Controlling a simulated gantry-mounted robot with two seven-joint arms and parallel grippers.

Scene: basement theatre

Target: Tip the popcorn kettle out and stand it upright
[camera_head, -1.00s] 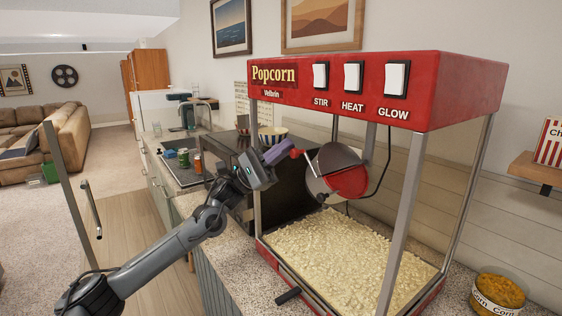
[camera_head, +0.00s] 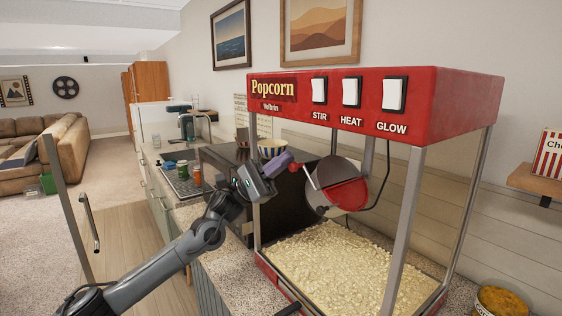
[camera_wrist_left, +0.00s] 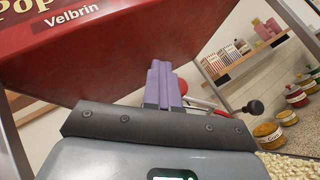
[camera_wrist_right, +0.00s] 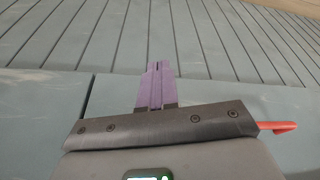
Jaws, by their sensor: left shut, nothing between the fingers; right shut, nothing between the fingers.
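The popcorn kettle (camera_head: 322,198) hangs tilted inside the red popcorn machine (camera_head: 460,100), its red face (camera_head: 350,194) turned toward the lower right. A thin pale rod (camera_head: 312,177) runs along its left side, with a small red part at its upper end. My left gripper (camera_head: 287,160) is shut and empty at the machine's left side, its purple fingertips close to that rod's end; contact is unclear. In the left wrist view, a red piece (camera_wrist_left: 197,101) shows beside the fingers. My right gripper (camera_wrist_right: 158,66) is shut and empty, facing grey-blue panelling.
Popcorn (camera_head: 335,262) covers the machine floor. Metal corner posts (camera_head: 408,220) frame the machine. A black box-shaped appliance (camera_head: 285,205) stands behind my left gripper. A corn tub (camera_head: 500,300) stands at the right. A red rod (camera_wrist_right: 278,127) shows beside my right gripper.

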